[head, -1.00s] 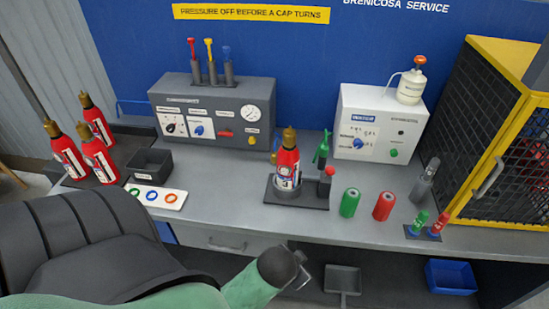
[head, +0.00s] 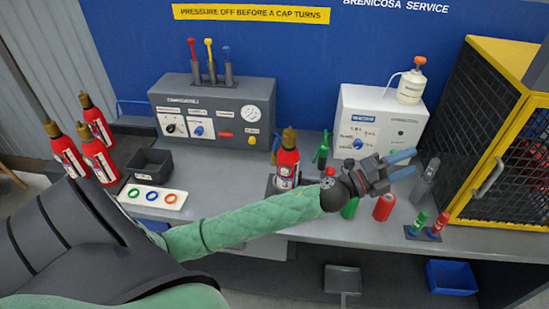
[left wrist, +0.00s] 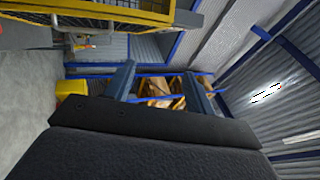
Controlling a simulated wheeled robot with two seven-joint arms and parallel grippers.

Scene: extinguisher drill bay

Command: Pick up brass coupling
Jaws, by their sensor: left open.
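I cannot surely tell which piece is the brass coupling. My left gripper (head: 406,164) is open and empty, above the right part of the bench, well right of these pieces. In the left wrist view its two fingers (left wrist: 160,84) stand apart with nothing between them. My right gripper is out of view.
Several red extinguishers (head: 97,155) stand at the left by a black bin (head: 150,163). A grey gauge panel (head: 215,112) and white box (head: 378,125) stand at the back. A red can (head: 384,207) is below my left gripper. A yellow-framed cage (head: 490,140) bounds the right.

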